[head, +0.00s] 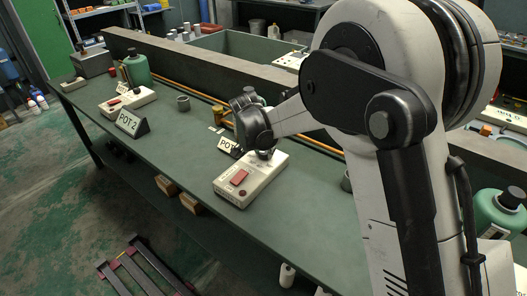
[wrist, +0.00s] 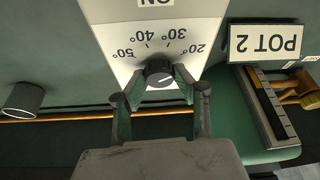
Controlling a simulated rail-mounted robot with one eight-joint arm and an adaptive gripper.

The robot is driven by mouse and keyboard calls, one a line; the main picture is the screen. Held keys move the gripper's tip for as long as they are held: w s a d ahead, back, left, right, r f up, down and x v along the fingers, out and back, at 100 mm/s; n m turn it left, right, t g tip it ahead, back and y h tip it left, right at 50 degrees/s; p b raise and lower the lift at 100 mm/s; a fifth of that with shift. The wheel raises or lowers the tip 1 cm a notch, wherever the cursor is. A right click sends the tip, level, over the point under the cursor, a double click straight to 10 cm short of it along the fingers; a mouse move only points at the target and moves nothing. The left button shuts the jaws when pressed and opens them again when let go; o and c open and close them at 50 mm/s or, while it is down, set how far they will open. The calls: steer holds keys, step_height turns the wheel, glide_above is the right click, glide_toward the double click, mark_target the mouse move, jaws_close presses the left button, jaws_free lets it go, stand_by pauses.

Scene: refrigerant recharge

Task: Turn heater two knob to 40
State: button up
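The heater under my arm is a white box (head: 239,189) with a red switch. Its black knob (wrist: 159,73) shows in the wrist view, below an upside-down scale (wrist: 160,45) marked 20° to 50°. The knob's white line lies nearly level, its right end tilting slightly up, on the 20° side. My gripper (wrist: 161,77) has a fingertip on each side of the knob, seemingly touching it. The sign (wrist: 265,43) beside this heater reads POT 2.
A second white heater (head: 118,105) stands farther left on the bench, near a sign (head: 131,124) and a green canister (head: 137,69). A grey cup (wrist: 22,99) is left of the heater in the wrist view. The bench front (head: 190,169) is clear.

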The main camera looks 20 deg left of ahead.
steer(key=c, duration=0.4)
steer(key=shift+c, duration=0.2)
steer(key=shift+n, duration=0.3)
steer(key=n+y+b, duration=0.1)
steer(key=n+b, duration=0.1)
steer(key=n, duration=0.1)
steer(key=shift+d, duration=0.1)
steer(key=n+y+b, duration=0.1)
steer(key=n, duration=0.2)
steer(key=shift+y, duration=0.4)
steer(key=n, duration=0.2)
steer(key=n+g+y+b, duration=0.1)
steer(key=n, duration=0.2)
steer(key=shift+w+d+y+b, duration=0.1)
steer(key=shift+y+b, duration=0.2)
steer(key=shift+n+g+y+b, duration=0.4)
steer(key=shift+n+g, duration=0.4)
steer(key=shift+n, duration=1.2)
